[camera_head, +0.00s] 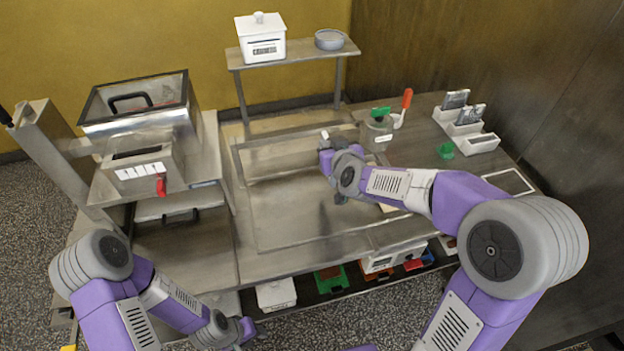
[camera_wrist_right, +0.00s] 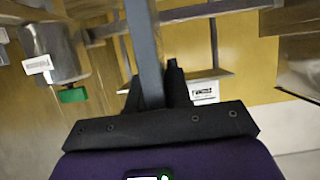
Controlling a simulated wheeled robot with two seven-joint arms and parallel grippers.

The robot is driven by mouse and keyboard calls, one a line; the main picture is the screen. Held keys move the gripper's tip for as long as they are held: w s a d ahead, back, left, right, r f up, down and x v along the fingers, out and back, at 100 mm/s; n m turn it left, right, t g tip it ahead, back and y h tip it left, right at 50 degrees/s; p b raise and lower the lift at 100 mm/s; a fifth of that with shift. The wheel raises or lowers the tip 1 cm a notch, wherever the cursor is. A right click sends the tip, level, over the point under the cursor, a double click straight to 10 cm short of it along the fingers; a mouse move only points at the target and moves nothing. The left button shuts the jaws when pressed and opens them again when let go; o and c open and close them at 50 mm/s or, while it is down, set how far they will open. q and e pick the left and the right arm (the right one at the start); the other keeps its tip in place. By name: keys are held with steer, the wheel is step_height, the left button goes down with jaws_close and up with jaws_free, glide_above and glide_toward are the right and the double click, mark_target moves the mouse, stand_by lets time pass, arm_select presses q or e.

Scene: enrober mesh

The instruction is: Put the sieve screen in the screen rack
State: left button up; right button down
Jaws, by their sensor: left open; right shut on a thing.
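My right gripper (camera_head: 335,168) is over the back right part of the metal worktop. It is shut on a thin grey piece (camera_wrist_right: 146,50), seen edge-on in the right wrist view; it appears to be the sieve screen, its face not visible. In the head view it is mostly hidden by the gripper. The white screen rack (camera_head: 482,143) stands at the back right, apart from the gripper, with grey panels (camera_head: 455,99) upright in its rear slots; its front section looks empty. My left gripper (camera_head: 240,332) is open and empty, low at the bottom, in front of the worktop.
A green cup (camera_head: 446,150) sits before the rack. A machine (camera_head: 150,150) fills the left; a shelf (camera_head: 290,56) stands behind.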

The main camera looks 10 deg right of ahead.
steer(key=f+b, duration=0.2)
steer(key=f, duration=0.3)
steer(key=shift+s+b, duration=0.2)
steer(key=shift+b, duration=0.1)
steer(key=shift+w+f+b, duration=0.1)
steer(key=shift+f+b, duration=0.9)
steer(key=shift+f, duration=1.4)
steer(key=shift+f, duration=0.15)
steer(key=c, duration=1.1)
jaws_free()
steer(key=shift+o, duration=0.2)
